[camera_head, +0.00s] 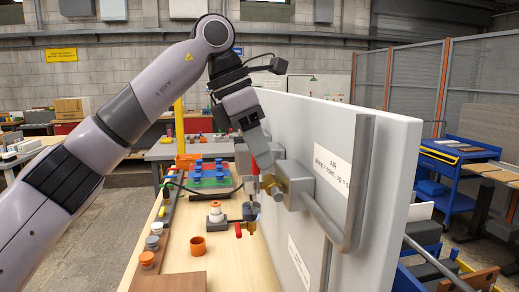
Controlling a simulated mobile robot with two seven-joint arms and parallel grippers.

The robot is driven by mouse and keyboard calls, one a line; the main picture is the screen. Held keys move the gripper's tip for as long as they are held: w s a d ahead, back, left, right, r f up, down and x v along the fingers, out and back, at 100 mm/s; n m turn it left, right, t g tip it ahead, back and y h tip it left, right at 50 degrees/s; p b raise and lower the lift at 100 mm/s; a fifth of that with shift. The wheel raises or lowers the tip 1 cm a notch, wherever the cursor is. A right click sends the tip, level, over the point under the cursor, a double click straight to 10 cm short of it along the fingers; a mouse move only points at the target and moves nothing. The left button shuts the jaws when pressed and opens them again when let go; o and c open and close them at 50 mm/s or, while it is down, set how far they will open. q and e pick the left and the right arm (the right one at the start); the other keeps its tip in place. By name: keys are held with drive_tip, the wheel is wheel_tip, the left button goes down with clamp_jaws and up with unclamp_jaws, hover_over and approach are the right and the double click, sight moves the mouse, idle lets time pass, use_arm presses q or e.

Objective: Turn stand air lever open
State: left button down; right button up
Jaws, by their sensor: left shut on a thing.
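A large white board (384,158) stands upright on the right. On its near face, a grey valve block (295,186) with a brass fitting (274,188) sits by a label (333,168) reading "AIR", with further text on "along" and "open". Grey pipes run from the block. My left gripper (266,177) reaches down from above and is shut at the brass fitting, on what appears to be the air lever. The lever is mostly hidden by the gripper, so its angle cannot be told. My right gripper is not in view.
A blue cart (452,160) stands at right.

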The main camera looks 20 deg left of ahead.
use_arm(q)
drive_tip(key=shift+w+a+f+n+g+h, duration=0.1)
drive_tip(key=shift+w+a+n+g+h, duration=0.15)
drive_tip(key=shift+w+g+h, duration=0.3)
drive_tip(key=shift+w+a+f+n+g+h, duration=0.15)
drive_tip(key=shift+w+a+g+h, duration=0.15)
drive_tip(key=shift+g, duration=0.45)
drive_tip(key=shift+w+a+f+g+h, duration=0.1)
drive_tip(key=shift+w+f+g+h, duration=0.1)
drive_tip(key=shift+g+h, duration=0.15)
drive_tip(key=shift+w+f+g+h, duration=0.1)
drive_tip(key=shift+f+g+h, duration=0.1)
drive_tip(key=shift+g, duration=0.25)
drive_tip(key=shift+w+a, duration=0.1)
drive_tip(key=c, duration=1)
unclamp_jaws()
drive_tip(key=shift+r, duration=0.1)
drive_tip(key=shift+a+r, duration=0.1)
drive_tip(key=shift+r, duration=0.05)
drive_tip(key=shift+s+d, duration=0.2)
drive_tip(key=shift+d, duration=0.1)
